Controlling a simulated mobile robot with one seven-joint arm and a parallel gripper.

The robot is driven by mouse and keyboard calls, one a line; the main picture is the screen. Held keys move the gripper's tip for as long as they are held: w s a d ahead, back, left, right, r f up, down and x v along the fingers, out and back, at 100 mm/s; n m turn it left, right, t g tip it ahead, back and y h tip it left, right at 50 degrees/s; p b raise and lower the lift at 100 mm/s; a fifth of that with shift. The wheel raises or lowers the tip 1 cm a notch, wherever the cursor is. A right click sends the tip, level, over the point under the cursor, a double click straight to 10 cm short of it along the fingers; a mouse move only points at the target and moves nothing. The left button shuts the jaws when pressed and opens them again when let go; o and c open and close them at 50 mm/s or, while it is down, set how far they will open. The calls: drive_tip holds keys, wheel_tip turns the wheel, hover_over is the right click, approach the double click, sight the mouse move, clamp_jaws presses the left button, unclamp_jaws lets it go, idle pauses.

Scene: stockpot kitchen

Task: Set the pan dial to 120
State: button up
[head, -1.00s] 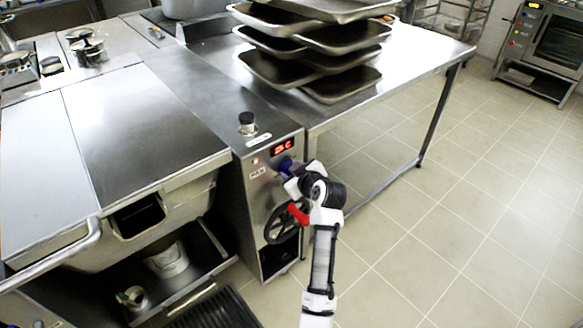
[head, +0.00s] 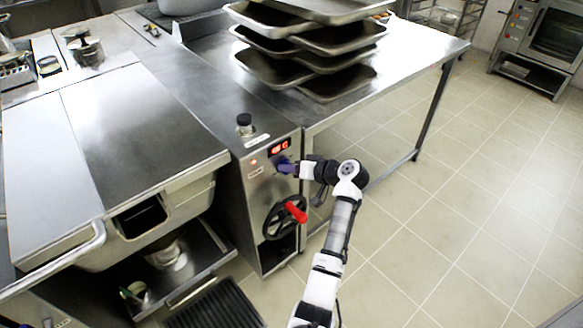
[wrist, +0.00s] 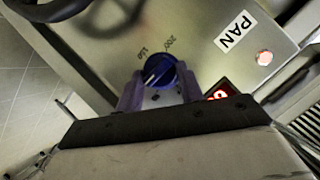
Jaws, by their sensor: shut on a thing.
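The pan dial is a blue knob with a white pointer line (wrist: 158,70), on the steel front panel of the pan unit (head: 256,205). In the wrist view the printed marks beside it look like 150 and 200; other marks are hidden. My gripper (head: 286,167) faces the panel, its purple fingers shut on the dial from both sides. The red digital display (head: 279,146) sits just above the dial in the head view, its figures unclear. A PAN label (wrist: 235,32) is on the panel near a lit red lamp (wrist: 264,57).
A handwheel with a red handle (head: 296,212) sits below the dial, close under my arm. The large lidded pan (head: 140,120) stands to the left. A steel table (head: 420,50) with stacked trays (head: 310,60) is behind. The floor at right is clear.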

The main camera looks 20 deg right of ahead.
drive_tip(key=m+y, duration=0.3)
drive_tip(key=shift+d+f, duration=0.15)
drive_tip(key=shift+f, duration=0.15)
drive_tip(key=shift+m, duration=0.4)
drive_tip(key=o, duration=1)
drive_tip(key=shift+c, duration=0.2)
drive_tip(key=shift+r, duration=0.1)
drive_tip(key=shift+d, duration=0.1)
drive_tip(key=b+v, duration=0.3)
drive_tip(key=v, duration=1)
drive_tip(key=shift+s+d, duration=0.15)
drive_tip(key=shift+d, duration=0.15)
